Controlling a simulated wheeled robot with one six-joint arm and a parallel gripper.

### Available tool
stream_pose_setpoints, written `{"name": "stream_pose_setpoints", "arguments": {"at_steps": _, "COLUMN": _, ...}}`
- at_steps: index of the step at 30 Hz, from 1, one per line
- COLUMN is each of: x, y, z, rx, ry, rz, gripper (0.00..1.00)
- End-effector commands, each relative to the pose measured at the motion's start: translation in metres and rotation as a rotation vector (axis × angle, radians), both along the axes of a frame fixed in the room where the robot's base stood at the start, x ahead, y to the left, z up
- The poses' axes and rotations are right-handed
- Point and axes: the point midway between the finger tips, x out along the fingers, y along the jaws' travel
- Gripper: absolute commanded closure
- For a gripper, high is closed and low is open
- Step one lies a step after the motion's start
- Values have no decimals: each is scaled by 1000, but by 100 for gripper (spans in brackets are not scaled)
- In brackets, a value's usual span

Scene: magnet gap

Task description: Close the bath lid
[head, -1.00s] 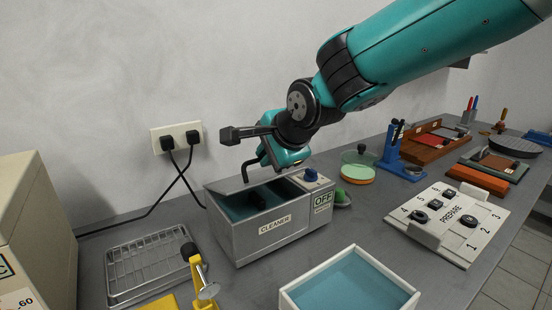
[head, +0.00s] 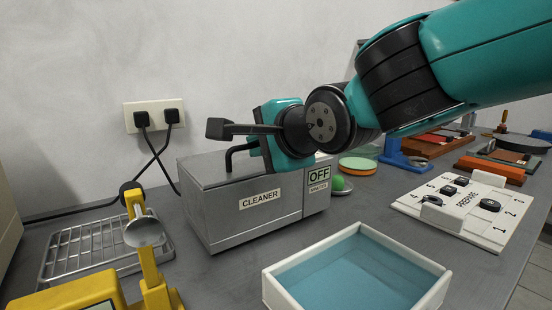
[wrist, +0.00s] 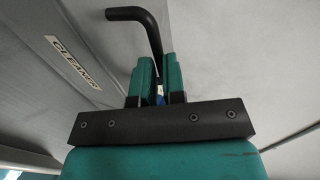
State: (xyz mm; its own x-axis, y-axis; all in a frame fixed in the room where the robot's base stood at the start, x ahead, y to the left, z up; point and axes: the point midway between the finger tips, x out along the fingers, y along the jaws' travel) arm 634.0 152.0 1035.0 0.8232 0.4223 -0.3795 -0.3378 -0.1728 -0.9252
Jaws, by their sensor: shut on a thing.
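The grey metal bath (head: 240,210) labelled CLEANER stands on the bench by the wall. Its grey lid (head: 205,168) lies flat across the top, and the inside no longer shows. The bent black lid handle (head: 237,151) rises from the lid; it also shows in the wrist view (wrist: 136,15). My gripper (wrist: 158,62) is shut on the handle just above the lid. In the head view, my gripper's teal body and wrist hide the lid's right part and the bath's blue knob. A sign on the bath's front reads OFF (head: 319,176).
A white tray of blue liquid (head: 274,288) stands in front of the bath. A wire rack (head: 70,240) and a yellow stand (head: 155,290) are at left. A numbered panel (head: 465,225) lies at right. Two black plugs sit in the wall socket (head: 154,114).

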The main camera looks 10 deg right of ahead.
Motion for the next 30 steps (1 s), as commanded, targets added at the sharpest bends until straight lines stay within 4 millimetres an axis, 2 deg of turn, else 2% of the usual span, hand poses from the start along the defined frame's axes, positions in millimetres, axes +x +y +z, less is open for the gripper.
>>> {"name": "stream_pose_setpoints", "arguments": {"at_steps": 1, "x": -3, "y": 1, "z": -14, "rx": -17, "ry": 17, "rz": 5, "gripper": 100}}
{"name": "stream_pose_setpoints", "arguments": {"at_steps": 16, "x": -5, "y": 6, "z": -17, "rx": -15, "ry": 15, "rz": 16, "gripper": 100}}
{"name": "stream_pose_setpoints", "arguments": {"at_steps": 17, "x": -6, "y": 6, "z": -17, "rx": -15, "ry": 15, "rz": 16, "gripper": 85}}
{"name": "stream_pose_setpoints", "arguments": {"at_steps": 20, "x": -6, "y": 6, "z": -17, "rx": -14, "ry": 15, "rz": 15, "gripper": 63}}
{"name": "stream_pose_setpoints", "arguments": {"at_steps": 30, "x": -10, "y": 2, "z": -9, "rx": -10, "ry": 13, "rz": 17, "gripper": 63}}
